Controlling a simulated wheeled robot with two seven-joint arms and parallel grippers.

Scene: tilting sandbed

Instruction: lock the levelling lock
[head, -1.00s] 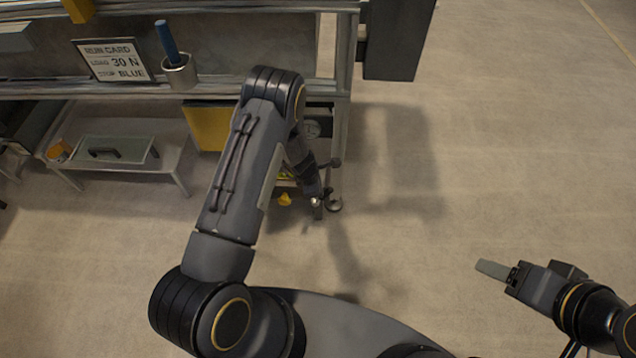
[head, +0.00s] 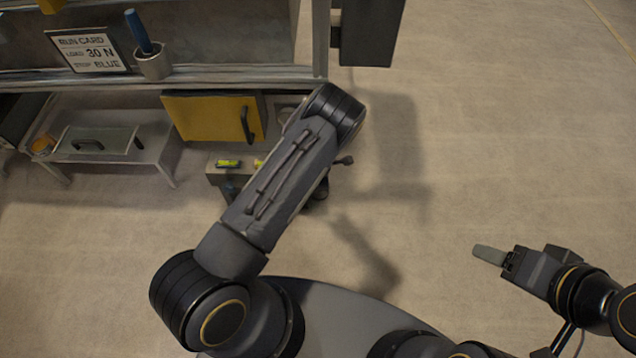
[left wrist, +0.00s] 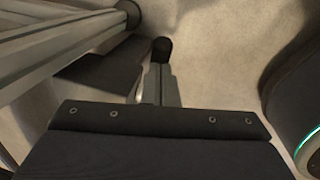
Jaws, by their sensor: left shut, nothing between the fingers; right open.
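A dark round knob on a short stem (head: 345,160) sticks out just right of my left forearm in the head view. It may belong to the levelling lock; the rest of it is hidden behind my arm. A grey block carries a yellow-green bubble level (head: 228,163) left of my forearm. My left gripper is hidden in the head view. In the left wrist view my left gripper (left wrist: 158,78) is shut and empty, with a black knob (left wrist: 162,48) just beyond its fingertips; contact cannot be told. My right gripper (head: 490,255) is open and empty over bare floor, far from the knob.
A yellow cabinet (head: 195,117) with a dark handle stands behind the block. A low table (head: 163,155) with a clear-lidded box is left. The bench shelf above holds a run card (head: 90,52) and a cup (head: 154,64) with a blue pen. Floor at right is clear.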

